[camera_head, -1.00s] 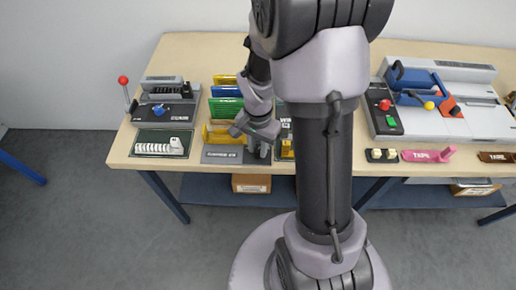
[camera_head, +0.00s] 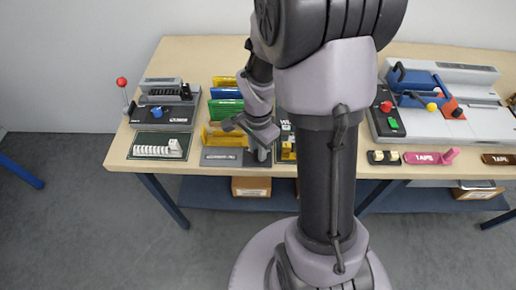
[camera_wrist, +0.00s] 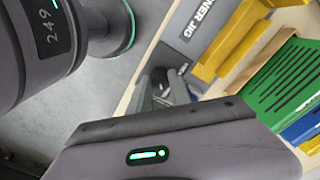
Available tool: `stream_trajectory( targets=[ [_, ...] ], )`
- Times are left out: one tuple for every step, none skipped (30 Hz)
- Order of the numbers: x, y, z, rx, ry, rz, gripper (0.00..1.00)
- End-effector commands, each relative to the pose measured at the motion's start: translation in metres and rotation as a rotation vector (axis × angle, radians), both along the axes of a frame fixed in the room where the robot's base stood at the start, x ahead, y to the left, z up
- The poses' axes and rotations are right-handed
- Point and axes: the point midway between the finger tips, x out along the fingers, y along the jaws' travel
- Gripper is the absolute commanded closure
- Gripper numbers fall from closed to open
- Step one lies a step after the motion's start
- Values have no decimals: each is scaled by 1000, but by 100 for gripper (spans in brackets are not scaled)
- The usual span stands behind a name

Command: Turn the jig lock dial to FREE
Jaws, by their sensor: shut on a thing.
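The corner jig (camera_head: 228,158) is a grey plate with yellow clamp parts near the front table edge. It also shows in the wrist view (camera_wrist: 193,25), its label partly cut off. My gripper (camera_head: 262,154) reaches down at the right end of this plate. In the wrist view my gripper's fingers (camera_wrist: 177,93) are mostly hidden behind its housing. They are shut on the jig lock dial (camera_wrist: 160,76), of which only a small dark part shows. The dial's markings and its setting cannot be read.
Green, blue and yellow racks (camera_head: 226,108) stand close behind the jig. A unit with a blue knob (camera_head: 157,112) and a red-tipped lever (camera_head: 122,82) is at left. A yellow-handled fixture (camera_head: 288,150) is close on the right, partly hidden by my arm.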

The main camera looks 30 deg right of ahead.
Motion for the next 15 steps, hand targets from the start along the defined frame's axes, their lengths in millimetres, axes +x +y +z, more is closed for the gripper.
stream_trajectory(
  targets=[
    [0,0,0,0,-1,-1,100],
    [0,0,0,0,-1,-1,100],
    [0,0,0,0,-1,-1,100],
    [0,0,0,0,-1,0,100],
    [0,0,0,0,-1,0,100],
    [0,0,0,0,-1,0,68],
    [0,0,0,0,-1,0,62],
    [0,0,0,0,-1,0,56],
    [0,0,0,0,-1,0,54],
    [0,0,0,0,-1,0,54],
    [0,0,0,0,-1,0,54],
    [0,0,0,0,-1,0,54],
    [0,0,0,0,-1,0,54],
    [0,0,0,0,-1,0,54],
    [0,0,0,0,0,1,54]
  ],
)
